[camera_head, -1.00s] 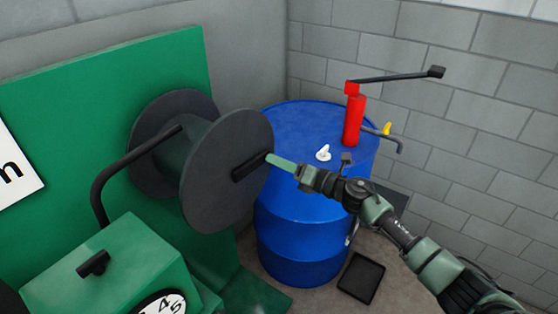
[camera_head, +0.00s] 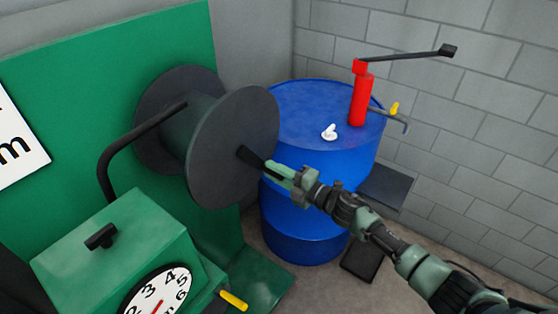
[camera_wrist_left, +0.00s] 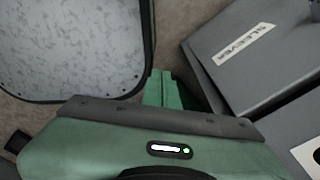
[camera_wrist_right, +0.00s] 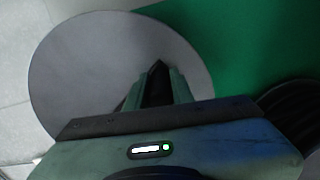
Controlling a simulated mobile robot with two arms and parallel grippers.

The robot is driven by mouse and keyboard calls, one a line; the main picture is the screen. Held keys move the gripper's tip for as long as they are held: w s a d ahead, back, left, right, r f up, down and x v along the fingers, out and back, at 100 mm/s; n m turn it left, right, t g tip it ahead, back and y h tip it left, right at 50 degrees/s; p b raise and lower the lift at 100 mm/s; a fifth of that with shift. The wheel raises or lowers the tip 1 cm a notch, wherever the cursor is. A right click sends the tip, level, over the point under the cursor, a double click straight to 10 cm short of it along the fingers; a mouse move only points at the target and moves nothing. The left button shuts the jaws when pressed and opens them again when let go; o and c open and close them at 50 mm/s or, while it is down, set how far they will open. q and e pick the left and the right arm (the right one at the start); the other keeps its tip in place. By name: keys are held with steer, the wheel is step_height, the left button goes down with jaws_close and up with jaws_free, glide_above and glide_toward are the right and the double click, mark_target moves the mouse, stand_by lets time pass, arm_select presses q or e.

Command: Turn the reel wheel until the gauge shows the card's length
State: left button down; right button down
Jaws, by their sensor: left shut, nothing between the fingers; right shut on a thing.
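My right gripper (camera_head: 268,166) is shut on the wheel's dark handle (camera_head: 249,156). In the right wrist view the handle (camera_wrist_right: 157,85) lies between the fingers. The gauge (camera_head: 150,290) is a white dial with a red needle, cut off by the bottom edge, so its reading is unclear. The white card (camera_head: 18,160) shows only an "m"; its number is out of view. My left gripper (camera_wrist_left: 166,88) is shut and empty in the left wrist view.
A blue drum (camera_head: 310,215) stands behind my right gripper, with a red pump (camera_head: 360,98) and a white piece (camera_head: 329,132) on top. A green box (camera_head: 115,250) and yellow handle (camera_head: 233,300) sit at lower left.

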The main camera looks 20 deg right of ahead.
steer(key=s+a+m, duration=0.1)
steer(key=s+a+f+m+p, duration=0.1)
steer(key=m, duration=0.1)
steer(key=s+a+f+m+p, duration=0.1)
steer(key=a+m, duration=0.1)
steer(key=shift+s, duration=0.1)
steer(key=shift+s+a+m+p, duration=0.5)
steer(key=shift+a+m, duration=0.15)
steer(key=shift+m, duration=0.25)
steer(key=shift+s+a+m+p, duration=0.45)
steer(key=shift+a+m, duration=0.15)
steer(key=shift+m, duration=0.3)
steer(key=shift+f, duration=0.1)
steer(key=c, duration=1.2)
jaws_free()
steer(key=shift+d, duration=0.1)
steer(key=b, duration=0.1)
glide_toward(241, 185)
steer(key=v, duration=0.3)
steer(key=shift+s+d, duration=0.15)
steer(key=shift+s, duration=0.1)
